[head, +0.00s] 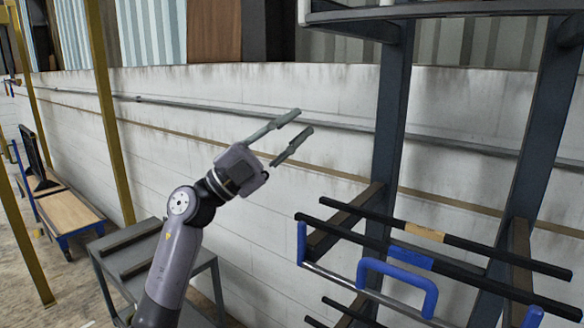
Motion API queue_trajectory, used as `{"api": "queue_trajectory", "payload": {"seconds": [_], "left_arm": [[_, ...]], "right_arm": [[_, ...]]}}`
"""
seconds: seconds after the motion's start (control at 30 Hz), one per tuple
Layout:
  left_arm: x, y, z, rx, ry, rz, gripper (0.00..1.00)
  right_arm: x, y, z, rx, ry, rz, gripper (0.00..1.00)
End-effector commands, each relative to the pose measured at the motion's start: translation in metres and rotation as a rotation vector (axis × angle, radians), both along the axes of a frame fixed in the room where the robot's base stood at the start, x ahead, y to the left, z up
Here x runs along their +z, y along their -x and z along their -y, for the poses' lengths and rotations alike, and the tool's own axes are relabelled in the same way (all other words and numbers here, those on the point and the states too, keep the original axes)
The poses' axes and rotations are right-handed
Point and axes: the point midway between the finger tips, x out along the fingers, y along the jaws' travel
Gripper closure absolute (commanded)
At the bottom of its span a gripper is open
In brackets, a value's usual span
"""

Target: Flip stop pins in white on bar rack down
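The bar rack (392,120) stands at the right, with dark uprights and arms. A short white upright piece (303,12) stands at the left end of its upper tier, cut by the top edge; it looks like a stop pin. Blue upright pieces, one at the left end (302,242) of the lower tier, stand at that tier's front. My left gripper (303,122) is in the air left of the rack and below the white piece. Its two fingers are apart with nothing between them. My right gripper is not in view.
Dark bars, one with an orange band (424,232), lie across the lower tier. A blue U-shaped handle (398,272) is at its front. A grey table (130,245) stands lower left, a wooden cart (62,208) farther left. A white wall (200,100) is behind.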

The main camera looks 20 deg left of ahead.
Motion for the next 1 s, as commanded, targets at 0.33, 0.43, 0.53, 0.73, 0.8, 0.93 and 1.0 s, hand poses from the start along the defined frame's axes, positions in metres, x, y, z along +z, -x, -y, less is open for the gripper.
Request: {"api": "queue_trajectory", "payload": {"seconds": [0.33,0.43,0.53,0.73,0.8,0.93,1.0], "left_arm": [[-0.056,-0.036,-0.013,0.017,0.099,-0.119,0.79],[-0.068,-0.043,-0.015,0.024,0.117,-0.143,0.79],[-0.076,-0.048,-0.017,0.029,0.132,-0.16,0.79],[-0.083,-0.052,-0.019,0.034,0.142,-0.174,0.79],[-0.083,-0.052,-0.019,0.033,0.143,-0.174,0.79],[-0.083,-0.052,-0.019,0.033,0.142,-0.175,0.79],[-0.083,-0.052,-0.019,0.034,0.142,-0.174,0.79]], "right_arm": [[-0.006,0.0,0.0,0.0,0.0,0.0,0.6],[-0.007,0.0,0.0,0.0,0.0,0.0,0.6],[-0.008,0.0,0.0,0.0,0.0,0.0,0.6],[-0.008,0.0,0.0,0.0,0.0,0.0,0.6],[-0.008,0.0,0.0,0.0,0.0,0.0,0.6],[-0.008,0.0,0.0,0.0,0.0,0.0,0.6],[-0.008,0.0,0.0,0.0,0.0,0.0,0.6]]}}
